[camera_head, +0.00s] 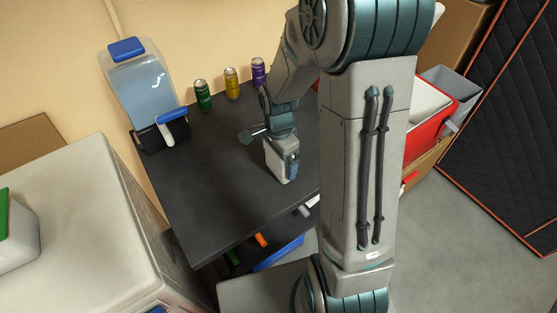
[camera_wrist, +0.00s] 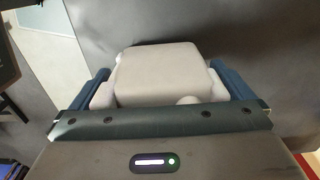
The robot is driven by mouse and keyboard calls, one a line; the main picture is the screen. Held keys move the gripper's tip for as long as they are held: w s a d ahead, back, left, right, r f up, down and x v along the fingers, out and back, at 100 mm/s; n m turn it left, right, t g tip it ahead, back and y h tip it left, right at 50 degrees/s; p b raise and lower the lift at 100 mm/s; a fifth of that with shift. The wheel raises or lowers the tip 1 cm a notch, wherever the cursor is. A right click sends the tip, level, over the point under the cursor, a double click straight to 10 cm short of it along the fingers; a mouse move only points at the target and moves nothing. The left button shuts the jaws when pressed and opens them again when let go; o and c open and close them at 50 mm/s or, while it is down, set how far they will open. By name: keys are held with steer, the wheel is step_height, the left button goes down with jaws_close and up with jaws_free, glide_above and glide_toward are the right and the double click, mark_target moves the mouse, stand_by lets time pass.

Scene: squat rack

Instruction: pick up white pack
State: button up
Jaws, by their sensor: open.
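The white pack (camera_wrist: 160,72) is a pale, rounded box in the wrist view, between the two blue fingers of my gripper (camera_wrist: 163,88). The fingers stand open, one on each side of it. I cannot tell whether they touch it. In the head view my gripper (camera_head: 284,167) is low over the dark table, behind my arm. There the pack is hard to tell apart from the pale gripper, and part of it may be hidden.
Green (camera_head: 203,95), yellow (camera_head: 232,83) and purple (camera_head: 258,72) cans stand along the back of the dark table (camera_head: 215,190). A clear dispenser with a blue lid (camera_head: 140,85) is at the back left. The table's front left is clear. A red cooler (camera_head: 430,125) is at right.

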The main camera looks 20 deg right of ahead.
steer(key=c, duration=1)
